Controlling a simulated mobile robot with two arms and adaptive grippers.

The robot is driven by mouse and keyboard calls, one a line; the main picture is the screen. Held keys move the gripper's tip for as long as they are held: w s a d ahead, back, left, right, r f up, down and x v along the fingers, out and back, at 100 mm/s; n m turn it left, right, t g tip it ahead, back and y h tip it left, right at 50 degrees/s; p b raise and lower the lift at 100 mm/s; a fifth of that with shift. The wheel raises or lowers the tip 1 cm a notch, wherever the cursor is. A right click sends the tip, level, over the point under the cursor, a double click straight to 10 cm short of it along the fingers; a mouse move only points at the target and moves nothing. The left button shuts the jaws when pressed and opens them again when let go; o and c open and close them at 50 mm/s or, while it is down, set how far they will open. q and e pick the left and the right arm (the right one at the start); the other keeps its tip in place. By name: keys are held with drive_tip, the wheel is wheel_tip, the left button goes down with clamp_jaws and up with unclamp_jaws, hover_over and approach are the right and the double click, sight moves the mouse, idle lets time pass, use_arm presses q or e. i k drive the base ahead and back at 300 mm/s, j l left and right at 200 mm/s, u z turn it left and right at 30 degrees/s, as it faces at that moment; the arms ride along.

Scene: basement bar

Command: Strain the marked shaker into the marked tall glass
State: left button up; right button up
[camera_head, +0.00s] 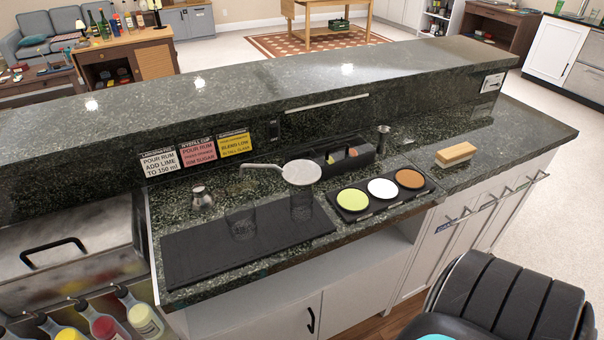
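Two clear, dark-looking glass vessels stand upright on the black bar mat (200,262): a left vessel (241,222) and a right vessel (301,206). A pale round disc with a long thin handle (301,172), like a strainer, shows at the top of the right vessel, its handle reaching left. I cannot tell whether it rests on the rim. A small steel piece (202,198), perhaps a shaker top, stands behind the mat's left part. I can make out no mark on any vessel, so I cannot tell which is the shaker or tall glass. Neither gripper is in view.
A tray (385,211) with green, white and brown discs sits right of the mat. Behind are a dark caddy (340,166), a small metal jigger (383,136) and recipe cards (198,152). A wooden block (455,154) lies right. The raised bar ledge (250,100) runs behind.

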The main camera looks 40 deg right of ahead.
sight(301, 198)
drive_tip(key=k+j+z, duration=0.1)
drive_tip(key=k+z, duration=0.35)
drive_tip(key=z, duration=0.75)
